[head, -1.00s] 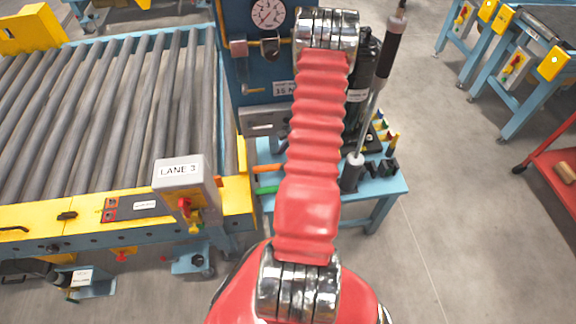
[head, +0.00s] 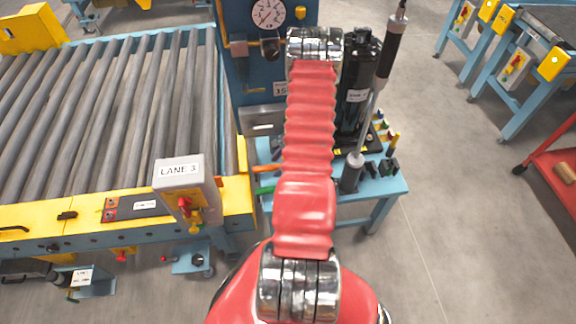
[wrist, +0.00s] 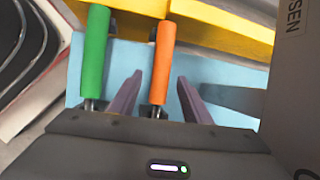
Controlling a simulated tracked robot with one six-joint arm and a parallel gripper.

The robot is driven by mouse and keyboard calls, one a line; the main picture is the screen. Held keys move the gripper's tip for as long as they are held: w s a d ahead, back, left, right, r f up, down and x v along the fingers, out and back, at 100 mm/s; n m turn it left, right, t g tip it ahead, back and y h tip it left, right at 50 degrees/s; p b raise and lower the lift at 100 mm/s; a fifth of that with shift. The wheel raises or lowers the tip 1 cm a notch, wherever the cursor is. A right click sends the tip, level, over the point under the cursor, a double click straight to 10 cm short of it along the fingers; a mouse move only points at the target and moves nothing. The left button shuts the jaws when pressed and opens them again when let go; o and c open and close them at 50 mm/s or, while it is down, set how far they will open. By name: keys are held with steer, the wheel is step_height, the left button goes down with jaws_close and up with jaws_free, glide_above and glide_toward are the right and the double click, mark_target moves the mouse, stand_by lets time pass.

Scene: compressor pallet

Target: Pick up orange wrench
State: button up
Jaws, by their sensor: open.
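The orange wrench (wrist: 162,62) shows in the wrist view as a thick orange handle, with dark metal at its lower end near my gripper's body. My gripper (wrist: 159,79) is open, with one purple finger on each side of the orange handle and a gap to each finger. A small part of the orange wrench (head: 262,169) also shows in the head view, left of my red arm. My arm hides the rest of it, and my fingers are hidden there.
A green-handled tool (wrist: 95,52) lies left of the orange one, close to my left finger. A yellow rail (wrist: 225,25) runs behind, and a grey panel (wrist: 294,90) stands at the right. In the head view, a black cylinder (head: 357,85) stands on the blue table (head: 385,188).

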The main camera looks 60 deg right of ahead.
steer(key=shift+x, duration=1.4)
jaws_close()
